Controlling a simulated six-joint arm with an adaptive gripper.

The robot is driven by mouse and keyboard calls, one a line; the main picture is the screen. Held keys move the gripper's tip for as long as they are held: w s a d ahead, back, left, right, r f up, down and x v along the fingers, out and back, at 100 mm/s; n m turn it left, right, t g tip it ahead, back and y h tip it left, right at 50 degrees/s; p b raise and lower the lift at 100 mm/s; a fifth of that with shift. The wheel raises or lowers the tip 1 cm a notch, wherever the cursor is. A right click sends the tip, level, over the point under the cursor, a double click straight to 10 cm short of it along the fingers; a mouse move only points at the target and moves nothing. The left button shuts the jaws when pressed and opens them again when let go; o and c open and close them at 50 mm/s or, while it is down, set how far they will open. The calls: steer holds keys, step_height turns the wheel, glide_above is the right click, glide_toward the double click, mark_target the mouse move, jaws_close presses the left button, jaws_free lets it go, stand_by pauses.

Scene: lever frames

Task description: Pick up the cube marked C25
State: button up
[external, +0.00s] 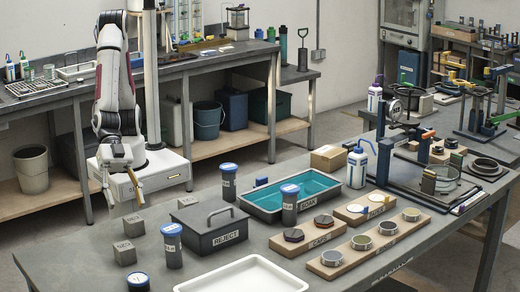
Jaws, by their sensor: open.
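Three small grey cubes stand on the grey table at the front left: one cube (134,225) at the back, a second cube (124,252) in front of it, and a third cube (187,203) to the right, beside the reject box. The marks on them are too small to read surely, so I cannot tell which is C25. My gripper (125,196) hangs pointing down above the left pair, closest in the picture to the back cube. Its fingers are apart and nothing is between them.
A lidded REJECT box (208,238), blue-capped jars (172,246) and a white tray (242,276) stand right of the cubes. A teal soak basin (325,190) is behind them. The table's left front corner is mostly clear, apart from another jar (138,282).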

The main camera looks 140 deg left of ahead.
mark_target(123, 245)
steer(key=shift+t+y, duration=0.8)
steer(key=d+f, duration=0.1)
steer(key=f, duration=0.1)
steer(key=d+f, duration=0.1)
steer(key=f, duration=0.1)
steer(key=d+f, duration=0.1)
steer(key=f, duration=0.1)
steer(key=shift+w+d+f, duration=0.25)
steer(key=shift+d+f, duration=0.05)
steer(key=shift+d, duration=0.1)
steer(key=shift+s+d+f+t+y, duration=0.15)
steer(key=shift+f+t, duration=0.1)
steer(key=shift+f, duration=0.2)
steer(key=shift+s+d+f+t+y, duration=0.15)
steer(key=shift+f+t, duration=0.1)
steer(key=shift+f, duration=0.2)
steer(key=shift+w, duration=0.1)
steer(key=shift+x, duration=1.25)
steer(key=shift+f, duration=0.1)
steer(key=shift+x, duration=2.6)
steer(key=shift+d, duration=0.1)
steer(key=c, duration=1.4)
